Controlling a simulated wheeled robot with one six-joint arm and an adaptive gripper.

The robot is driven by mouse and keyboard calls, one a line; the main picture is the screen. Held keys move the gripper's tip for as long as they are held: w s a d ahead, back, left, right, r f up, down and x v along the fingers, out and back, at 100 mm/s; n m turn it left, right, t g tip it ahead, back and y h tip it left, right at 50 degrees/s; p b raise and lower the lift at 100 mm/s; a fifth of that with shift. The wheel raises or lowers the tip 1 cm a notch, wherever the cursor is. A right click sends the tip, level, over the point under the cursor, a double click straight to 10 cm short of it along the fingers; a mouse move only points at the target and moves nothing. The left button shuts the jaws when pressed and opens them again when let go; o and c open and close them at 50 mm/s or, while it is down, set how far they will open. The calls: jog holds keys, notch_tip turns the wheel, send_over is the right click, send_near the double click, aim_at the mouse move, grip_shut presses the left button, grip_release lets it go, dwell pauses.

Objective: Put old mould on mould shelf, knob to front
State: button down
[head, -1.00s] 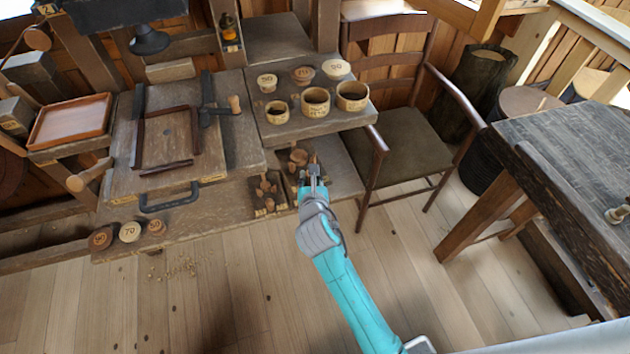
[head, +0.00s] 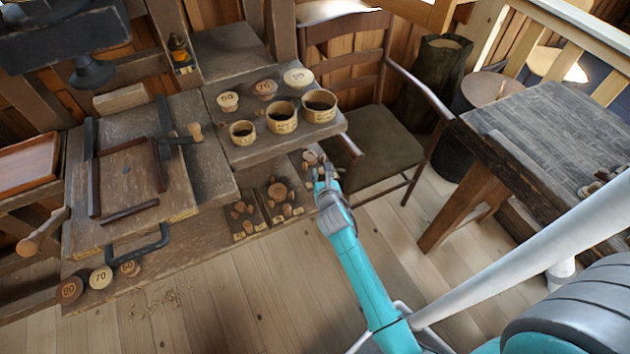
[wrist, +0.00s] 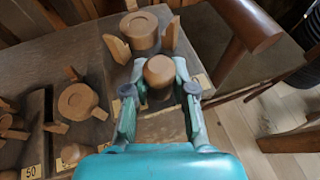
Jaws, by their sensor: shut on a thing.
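My gripper (head: 322,172) is at the right end of the low shelf (head: 215,255). In the wrist view, my gripper (wrist: 158,92) has its two fingers on either side of a brown, round-topped wooden piece (wrist: 159,70), which I take for the old mould. Its lower part is hidden between the fingers. Just beyond it stands a round wooden form (wrist: 139,28) with upright pegs around it; I cannot tell whether they touch. In the head view, my gripper hides most of the held piece. I cannot tell which way its knob faces.
Similar pegged forms (head: 277,191) stand on dark plates to the left. A chair (head: 385,130) stands right of the shelves, and a dark-topped table (head: 550,130) further right.

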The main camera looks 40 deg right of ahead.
jog(key=shift+f, duration=4.35)
jog(key=c, duration=1)
grip_release()
jog(key=shift+f, duration=0.1)
jog(key=shift+o, duration=0.2)
jog(key=v, duration=1.2)
